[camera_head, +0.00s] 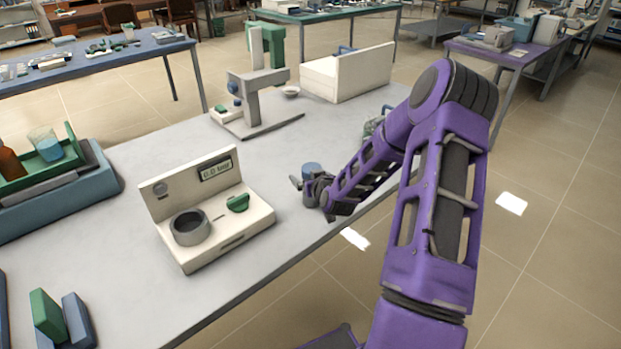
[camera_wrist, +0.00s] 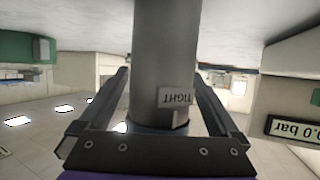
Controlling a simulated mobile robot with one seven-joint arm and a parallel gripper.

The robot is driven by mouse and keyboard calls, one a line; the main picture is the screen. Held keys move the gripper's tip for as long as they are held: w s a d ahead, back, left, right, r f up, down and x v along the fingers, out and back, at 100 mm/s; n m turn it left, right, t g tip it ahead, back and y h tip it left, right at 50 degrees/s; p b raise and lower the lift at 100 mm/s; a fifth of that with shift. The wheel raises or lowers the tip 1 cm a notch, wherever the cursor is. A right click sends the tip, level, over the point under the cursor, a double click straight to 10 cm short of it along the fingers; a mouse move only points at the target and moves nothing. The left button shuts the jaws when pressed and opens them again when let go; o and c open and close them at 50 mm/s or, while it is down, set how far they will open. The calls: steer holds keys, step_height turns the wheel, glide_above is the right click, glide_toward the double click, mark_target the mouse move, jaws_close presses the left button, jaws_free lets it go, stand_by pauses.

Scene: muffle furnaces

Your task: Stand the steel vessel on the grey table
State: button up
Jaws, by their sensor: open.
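The steel vessel, a grey cylinder with a blue top (camera_head: 311,169), is upright at the grey table's (camera_head: 285,138) right part, near the front edge.
A cream device (camera_head: 228,224) with a 0.0 bar display, a round grey socket and a green knob stands left of the vessel. A stand (camera_head: 254,105) and a cream box (camera_head: 349,75) are behind.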

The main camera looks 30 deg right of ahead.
steer(key=shift+r, duration=0.25)
steer(key=v, duration=1.2)
steer(key=shift+f, duration=0.15)
